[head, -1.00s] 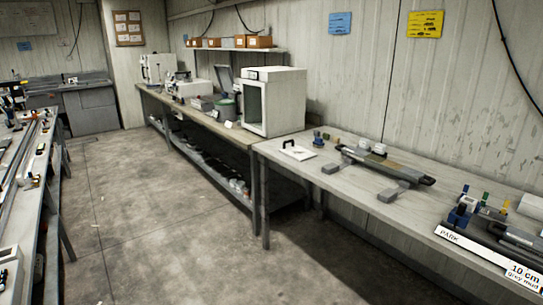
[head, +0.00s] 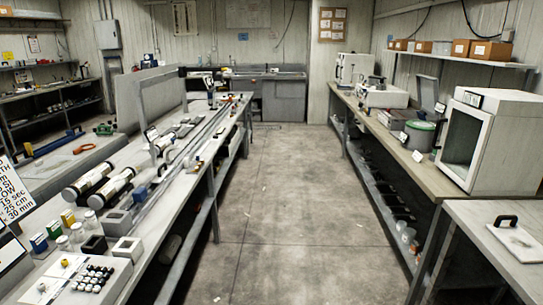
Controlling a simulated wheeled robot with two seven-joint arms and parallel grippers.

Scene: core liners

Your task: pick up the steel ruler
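I cannot pick out the steel ruler for certain in the head view. Long thin metal strips or rails (head: 190,150) run lengthwise along the left bench (head: 172,203), but I cannot tell whether one of them is a ruler. Neither of my grippers is in view.
The left bench also carries dark tubes with pale ends (head: 110,187), small boxes (head: 118,223) and a tray of dark-capped vials (head: 92,278). A white cabinet (head: 497,140) stands on the right bench (head: 428,172). The concrete aisle (head: 275,200) between the benches is clear.

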